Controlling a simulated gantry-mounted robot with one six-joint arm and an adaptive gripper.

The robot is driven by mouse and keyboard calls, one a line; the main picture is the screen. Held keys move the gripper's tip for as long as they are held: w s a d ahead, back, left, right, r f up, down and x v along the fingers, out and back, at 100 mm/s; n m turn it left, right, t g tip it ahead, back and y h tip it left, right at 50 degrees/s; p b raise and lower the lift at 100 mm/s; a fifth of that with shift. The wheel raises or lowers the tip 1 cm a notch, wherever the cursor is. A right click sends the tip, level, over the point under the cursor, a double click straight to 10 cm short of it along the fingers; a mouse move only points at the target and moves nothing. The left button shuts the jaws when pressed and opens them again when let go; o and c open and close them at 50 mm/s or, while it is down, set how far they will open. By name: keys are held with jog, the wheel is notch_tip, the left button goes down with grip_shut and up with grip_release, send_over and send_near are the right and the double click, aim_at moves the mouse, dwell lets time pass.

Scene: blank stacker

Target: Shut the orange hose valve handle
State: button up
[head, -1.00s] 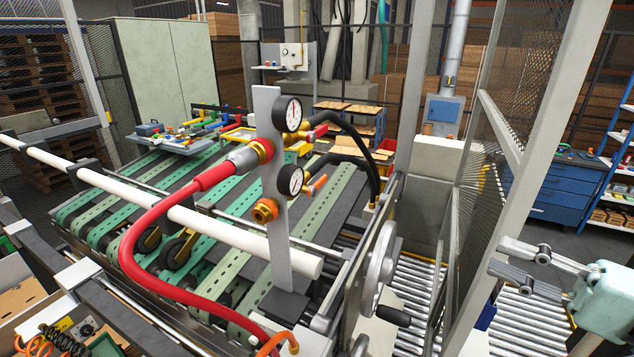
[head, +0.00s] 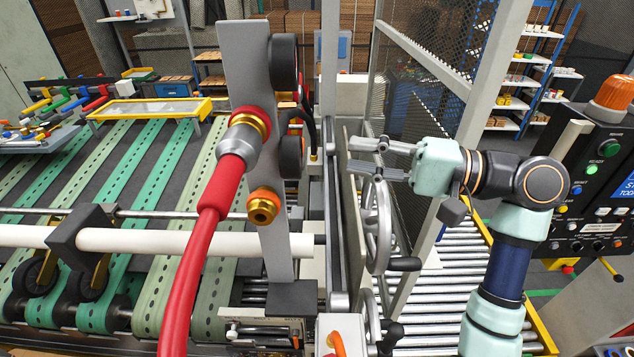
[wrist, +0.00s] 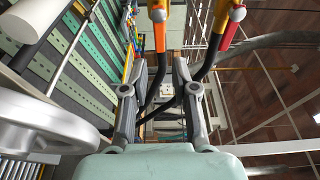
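The orange valve handle (wrist: 160,37) shows in the wrist view as a short orange bar at the top, just beyond and roughly between my finger tips. A black hose hangs from its brass valve. In the head view this handle is hidden behind the grey upright plate (head: 255,80) and the gauges. My gripper (head: 352,158) is to the right of the plate in the head view, pointing left toward it, apart from it. Its two fingers are open and empty, also in the wrist view (wrist: 160,75). A red handle (wrist: 231,33) is right of the orange one.
A red hose (head: 190,260) runs from the plate's front, above an orange-brass fitting (head: 263,206). A handwheel (head: 379,226) stands below my gripper. A roller conveyor (head: 430,300) lies below right, and a mesh guard (head: 420,60) stands behind. A control panel (head: 595,185) is at far right.

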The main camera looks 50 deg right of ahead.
jog(key=w+a+f+m+g+p, duration=0.2)
jog(key=w+a+m+p, duration=0.2)
jog(key=w+m, duration=0.2)
jog(key=shift+w+a+m+p, duration=0.2)
jog(key=shift+m+p, duration=0.15)
jog(key=shift+m, duration=0.35)
dwell(0.7)
jog(key=shift+p, duration=0.55)
jog(key=s+d+m+g+y, duration=0.1)
jog(key=s+d+m, duration=0.3)
jog(key=s+m, duration=0.4)
jog(key=shift+s+r+m+g+y, duration=0.15)
jog(key=shift+r+m+g+y, duration=0.2)
jog(key=shift+g, duration=0.55)
